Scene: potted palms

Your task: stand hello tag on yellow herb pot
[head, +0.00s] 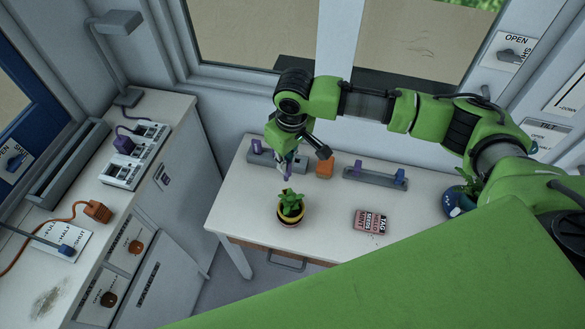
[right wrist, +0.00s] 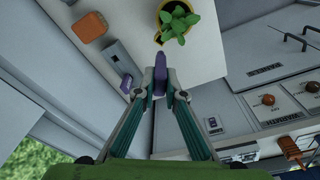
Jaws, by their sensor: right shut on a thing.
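The yellow herb pot (head: 291,217), with a dark reddish band and a leafy green plant, stands on the white table. Its yellow rim and plant also show at the top of the right wrist view (right wrist: 163,21). My right gripper (head: 287,168) is shut on a purple tag, seen between its fingertips in the right wrist view (right wrist: 160,68). The tag is behind the pot in the head view, apart from it. No lettering on the tag can be read, so I cannot tell if it is the hello tag. My left gripper is not in view.
A grey rack (head: 262,158) with a purple piece and an orange block (head: 325,168) stand at the back. Another grey rack (head: 375,181) holds purple and blue pieces. A lettered card (head: 370,222) lies right of the pot. A dark blue pot (head: 458,204) stands at the right.

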